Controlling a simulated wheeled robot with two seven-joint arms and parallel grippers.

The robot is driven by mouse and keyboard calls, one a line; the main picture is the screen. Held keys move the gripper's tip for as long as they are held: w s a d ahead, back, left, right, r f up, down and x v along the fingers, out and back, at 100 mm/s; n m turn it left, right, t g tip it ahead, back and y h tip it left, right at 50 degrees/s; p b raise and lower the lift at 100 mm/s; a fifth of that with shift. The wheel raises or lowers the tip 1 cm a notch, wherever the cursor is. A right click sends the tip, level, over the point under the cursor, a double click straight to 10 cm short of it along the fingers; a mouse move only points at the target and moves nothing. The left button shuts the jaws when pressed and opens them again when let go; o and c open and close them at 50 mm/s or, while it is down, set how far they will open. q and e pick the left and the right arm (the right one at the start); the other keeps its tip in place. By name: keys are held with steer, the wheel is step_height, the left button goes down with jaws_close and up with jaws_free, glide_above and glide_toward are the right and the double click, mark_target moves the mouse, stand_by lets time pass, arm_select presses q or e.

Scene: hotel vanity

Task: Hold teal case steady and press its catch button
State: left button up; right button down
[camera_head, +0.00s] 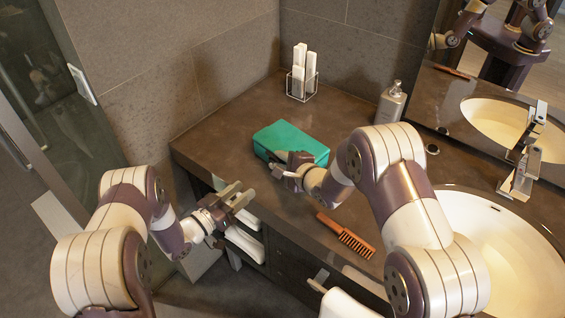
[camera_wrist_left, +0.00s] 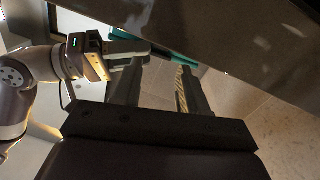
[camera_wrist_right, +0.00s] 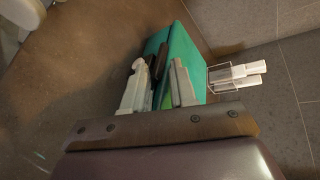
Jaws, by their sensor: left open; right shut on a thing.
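The teal case (camera_head: 292,137) lies closed on the brown counter near its front edge. It also shows in the right wrist view (camera_wrist_right: 183,52). My right gripper (camera_head: 286,171) is shut on the near side of the case, with a dark part of the case between its fingers (camera_wrist_right: 157,68). I cannot make out the catch button clearly. My left gripper (camera_head: 243,195) is open and empty, off the counter's front edge and below and left of the case. Its parted fingers show in the left wrist view (camera_wrist_left: 158,70), where a teal strip of the case shows above.
An orange comb (camera_head: 346,235) lies on the counter at the front. A clear holder with white sticks (camera_head: 301,82) stands at the back, with a soap dispenser (camera_head: 391,103) to its right. A sink (camera_head: 500,250) is at right. White towels (camera_head: 244,240) sit below the counter.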

arm_select(q)
jaws_close()
stand_by(1.5)
